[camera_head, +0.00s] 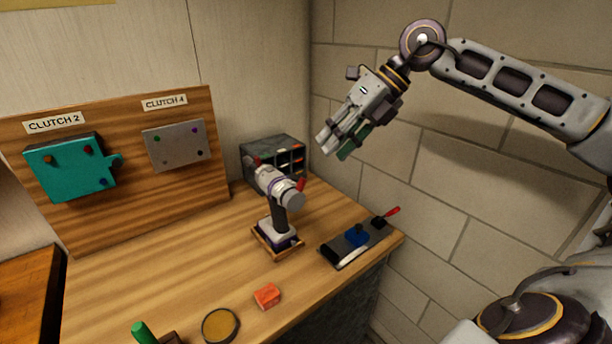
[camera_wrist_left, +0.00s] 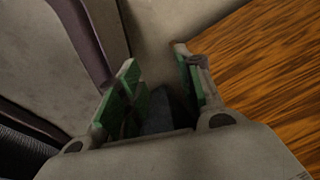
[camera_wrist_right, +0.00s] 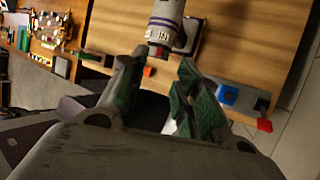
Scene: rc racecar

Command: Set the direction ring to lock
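A white and grey cordless drill (camera_head: 279,214) stands upright on the bench in a small wooden holder (camera_head: 262,243). Its head carries a thin purple ring (camera_head: 270,182) behind the grey nose; I cannot read any setting on it. The drill also shows at the top of the right wrist view (camera_wrist_right: 166,22), beyond the fingertips. My right gripper (camera_head: 336,146) is in the air above and to the right of the drill, apart from it. Its green-padded fingers are spread and empty in the right wrist view (camera_wrist_right: 158,68). My left gripper (camera_wrist_left: 156,62) is open and empty, away from the drill.
A panel with a teal clutch box (camera_head: 72,168) and a grey plate (camera_head: 176,147) stands behind. A drawer cabinet (camera_head: 272,152) is behind the drill. A block wall closes the right.

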